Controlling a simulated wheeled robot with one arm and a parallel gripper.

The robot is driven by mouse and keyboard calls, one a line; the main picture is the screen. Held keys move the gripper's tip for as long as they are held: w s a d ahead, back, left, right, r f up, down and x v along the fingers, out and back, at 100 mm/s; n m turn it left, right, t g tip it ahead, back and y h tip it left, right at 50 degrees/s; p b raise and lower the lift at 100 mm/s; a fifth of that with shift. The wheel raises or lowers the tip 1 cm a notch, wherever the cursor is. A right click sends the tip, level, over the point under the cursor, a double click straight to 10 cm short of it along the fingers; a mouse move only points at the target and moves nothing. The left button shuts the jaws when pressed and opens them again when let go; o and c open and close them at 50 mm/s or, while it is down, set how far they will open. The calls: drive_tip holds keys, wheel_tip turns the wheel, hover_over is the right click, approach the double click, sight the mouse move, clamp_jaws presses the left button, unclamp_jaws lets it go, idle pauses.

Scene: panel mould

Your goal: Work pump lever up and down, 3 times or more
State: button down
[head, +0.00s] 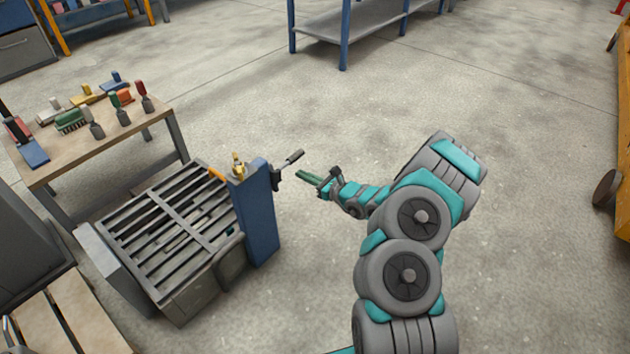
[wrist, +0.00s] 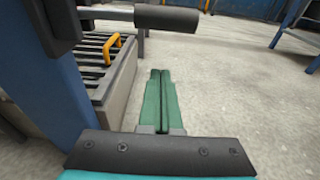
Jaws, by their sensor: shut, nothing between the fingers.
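The pump lever (head: 289,159) is a short grey bar with a dark grip. It sticks out to the right from the top of a blue post (head: 259,210) beside a slatted metal mould. In the wrist view the lever's dark grip (wrist: 168,18) crosses the top of the picture, ahead of my fingers. My gripper (head: 304,176) has green fingers, closed together and empty. It is just right of the lever's end and appears apart from it. The closed fingers also show in the wrist view (wrist: 160,82), pointing forward below the grip.
The slatted mould (head: 170,228) stands left of the post, with a yellow handle (wrist: 111,47) on it. A table (head: 100,150) with brushes and scrapers stands behind it at left. A blue-legged shelf (head: 345,35) is at the back. The floor right of the post is clear.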

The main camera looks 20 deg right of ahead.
sight(289, 161)
drive_tip(key=shift+w+a+r, duration=0.1)
drive_tip(key=shift+w+r, duration=0.1)
drive_tip(key=shift+r, duration=0.4)
drive_tip(key=shift+w+a+r, duration=0.15)
drive_tip(key=shift+w+r, duration=0.05)
drive_tip(key=shift+r, duration=0.45)
drive_tip(key=shift+w+a+r, duration=0.1)
drive_tip(key=shift+w+r, duration=0.1)
drive_tip(key=shift+r, duration=0.4)
